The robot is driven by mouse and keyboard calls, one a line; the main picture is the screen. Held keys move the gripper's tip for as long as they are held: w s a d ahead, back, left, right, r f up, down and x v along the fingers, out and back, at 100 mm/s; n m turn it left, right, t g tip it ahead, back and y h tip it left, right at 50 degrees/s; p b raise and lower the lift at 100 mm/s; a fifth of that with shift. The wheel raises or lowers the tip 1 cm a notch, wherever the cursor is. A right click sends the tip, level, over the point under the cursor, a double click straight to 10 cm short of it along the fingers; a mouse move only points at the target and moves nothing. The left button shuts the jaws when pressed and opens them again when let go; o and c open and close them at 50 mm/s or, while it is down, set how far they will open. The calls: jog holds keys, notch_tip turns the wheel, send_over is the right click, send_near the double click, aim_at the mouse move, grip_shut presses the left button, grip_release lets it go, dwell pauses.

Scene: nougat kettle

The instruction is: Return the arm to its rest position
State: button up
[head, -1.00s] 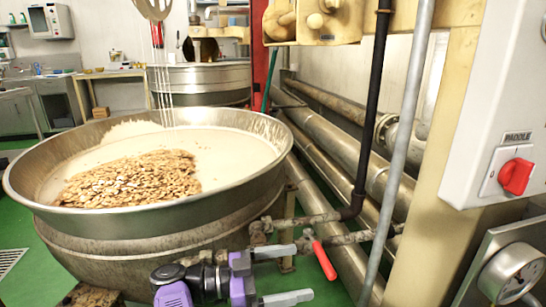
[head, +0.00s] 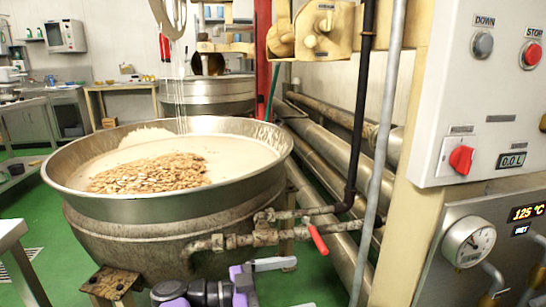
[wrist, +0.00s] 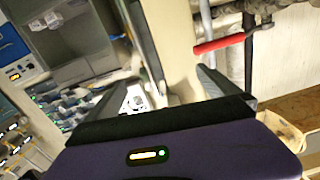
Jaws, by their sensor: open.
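My gripper (head: 271,284) shows at the bottom of the head view, low in front of the kettle. Its two pale fingers are apart with nothing between them. In the wrist view the open fingers (wrist: 168,95) point up the picture, also empty. The large steel kettle (head: 120,208) stands left of centre and holds white mass with a heap of nuts (head: 150,173) on it. A valve with a red lever (head: 316,237) is on the pipe at its right, apart from my gripper. The lever also shows in the wrist view (wrist: 220,44).
A control panel (head: 440,100) with buttons and a red knob (head: 461,159) stands at the right, a gauge (head: 468,242) below it. A grey upright pipe (head: 385,150) is in front of it. A table corner (head: 12,235) is at lower left. Green floor shows around.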

jog(key=w+d+r+m+t, duration=0.2)
jog(key=w+r+t, duration=0.1)
jog(key=w, duration=0.2)
notch_tip(320, 180, up, 3)
jog(key=t+h, duration=0.2)
jog(key=t, duration=0.4)
send_over(321, 242)
jog(key=s+d, duration=0.5)
jog(key=d, duration=0.1)
jog(key=s+d+n+t+y, duration=0.4)
jog(key=d+n+t+y, duration=0.15)
jog(key=n+t, duration=0.3)
jog(key=s+a+f+n+g+y, duration=0.1)
jog(key=s+f+n+g+y, duration=0.25)
jog(key=s, duration=1.25)
jog(key=s+a+f+n+g+y, duration=0.1)
jog(key=s+a+f+n+y, duration=0.3)
jog(key=s, duration=1.2)
jog(key=s+d+f+n+g+y, duration=0.1)
jog(key=s+f+n+g+y, duration=0.35)
jog(key=s, duration=1.15)
notch_tip(321, 242, up, 22)
jog(key=m+t+y+p, duration=0.2)
jog(key=p, duration=2.1)
jog(key=shift+w+r, duration=0.15)
